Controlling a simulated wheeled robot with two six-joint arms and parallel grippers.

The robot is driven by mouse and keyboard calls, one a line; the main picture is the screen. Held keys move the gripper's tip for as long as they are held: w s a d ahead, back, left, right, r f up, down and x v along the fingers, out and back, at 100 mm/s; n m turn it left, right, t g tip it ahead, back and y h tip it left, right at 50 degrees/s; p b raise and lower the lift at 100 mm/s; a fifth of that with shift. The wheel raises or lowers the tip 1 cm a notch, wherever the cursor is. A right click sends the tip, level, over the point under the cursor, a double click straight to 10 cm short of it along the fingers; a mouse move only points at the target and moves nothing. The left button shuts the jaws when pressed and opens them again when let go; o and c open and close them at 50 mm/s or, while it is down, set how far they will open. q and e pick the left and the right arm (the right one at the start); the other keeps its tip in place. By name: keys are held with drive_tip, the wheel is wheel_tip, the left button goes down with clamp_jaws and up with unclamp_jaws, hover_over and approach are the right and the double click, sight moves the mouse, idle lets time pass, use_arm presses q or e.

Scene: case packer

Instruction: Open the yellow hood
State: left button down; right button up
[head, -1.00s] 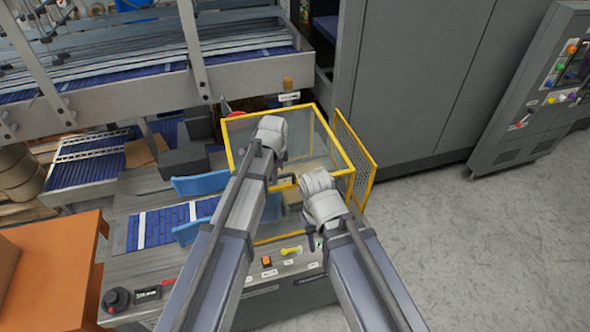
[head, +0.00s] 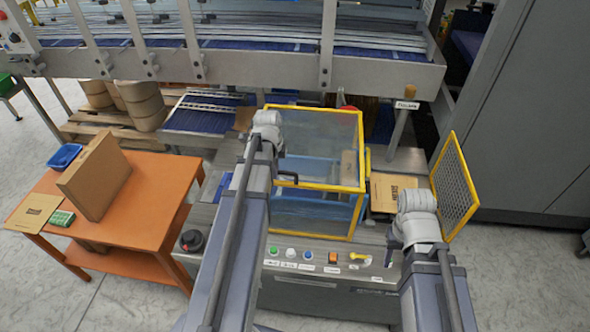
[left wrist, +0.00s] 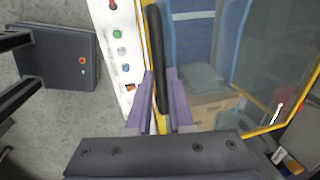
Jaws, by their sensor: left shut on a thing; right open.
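The yellow-framed hood (head: 317,128) with clear panels sits over the machine, apparently lowered, with blue parts visible inside. Its black handle (head: 287,177) is at the front edge; the handle also shows upright in the left wrist view (left wrist: 159,60). My left gripper (left wrist: 159,115) is shut on this handle, one purple finger on each side. In the head view its fingers are mostly hidden behind my arm and wrist. My right gripper (head: 394,240) is right of the hood, apart from it, near the machine's front edge; its fingers are mostly hidden and it is open.
A yellow mesh panel (head: 456,185) stands out to the right of the hood, close to my right wrist. A brown carton (head: 393,190) lies between them. Buttons (head: 308,256) line the machine's front. An orange table (head: 150,190) stands left; a grey cabinet (head: 530,120) stands right.

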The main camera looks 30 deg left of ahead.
use_arm(q)
drive_tip(key=shift+s+a, duration=0.2)
drive_tip(key=shift+a, duration=0.35)
drive_tip(key=shift+s+a, duration=0.2)
drive_tip(key=shift+a, duration=0.3)
drive_tip(key=c, duration=0.8)
unclamp_jaws()
drive_tip(key=shift+r, duration=0.15)
wheel_tip(320, 180, up, 7)
drive_tip(key=s+p, duration=0.1)
drive_tip(key=p, duration=0.6)
drive_tip(key=shift+s+d+r+p, duration=0.2)
drive_tip(key=shift+d+p, duration=0.05)
drive_tip(key=shift+p, duration=0.1)
